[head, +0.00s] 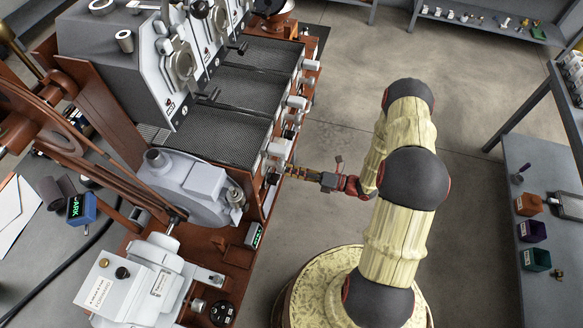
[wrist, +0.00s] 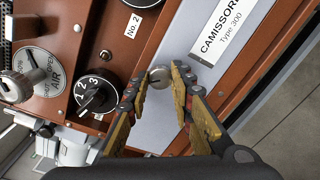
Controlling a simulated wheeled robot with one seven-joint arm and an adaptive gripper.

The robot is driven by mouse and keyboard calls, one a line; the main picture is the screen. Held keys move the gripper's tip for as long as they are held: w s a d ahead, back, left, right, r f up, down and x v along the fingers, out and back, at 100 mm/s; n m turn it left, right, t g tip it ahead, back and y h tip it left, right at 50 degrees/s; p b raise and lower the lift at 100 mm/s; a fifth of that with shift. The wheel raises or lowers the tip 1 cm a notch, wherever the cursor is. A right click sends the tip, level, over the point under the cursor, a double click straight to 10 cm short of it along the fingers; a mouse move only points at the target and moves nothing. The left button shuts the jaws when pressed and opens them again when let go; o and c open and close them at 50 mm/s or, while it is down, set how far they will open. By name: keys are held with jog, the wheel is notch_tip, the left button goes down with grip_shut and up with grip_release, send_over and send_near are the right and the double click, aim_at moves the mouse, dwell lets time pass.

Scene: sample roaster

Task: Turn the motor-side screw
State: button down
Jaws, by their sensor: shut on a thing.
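A round silver screw head (wrist: 159,73) with a slot sits on a pale grey panel (wrist: 170,125) in the wrist view. In the head view my gripper (head: 284,172) reaches the front of the brown roaster frame (head: 238,252) from the right. The screw itself is too small to make out there. Whether this is the motor-side screw cannot be told from a marking.
Left of the screw are a black numbered knob (wrist: 97,95) and a lever on a round AIR plate (wrist: 38,72). A CAMISSORA label (wrist: 222,32) is at the right. In the head view, a side table (head: 538,185) holds small coloured boxes; the floor (head: 345,140) between is clear.

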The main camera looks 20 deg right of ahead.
jog(key=shift+d+m+g+p, duration=0.1)
jog(key=shift+m+g+p, duration=0.2)
jog(key=shift+m+p, duration=2.15)
jog(key=m+b, duration=0.2)
jog(key=shift+f+m, duration=0.1)
jog(key=shift+m, duration=0.25)
jog(key=c, duration=1.5)
grip_release()
jog(key=shift+c, duration=0.2)
jog(key=v, duration=1.2)
jog(key=shift+f, duration=0.15)
jog(key=shift+w, duration=0.1)
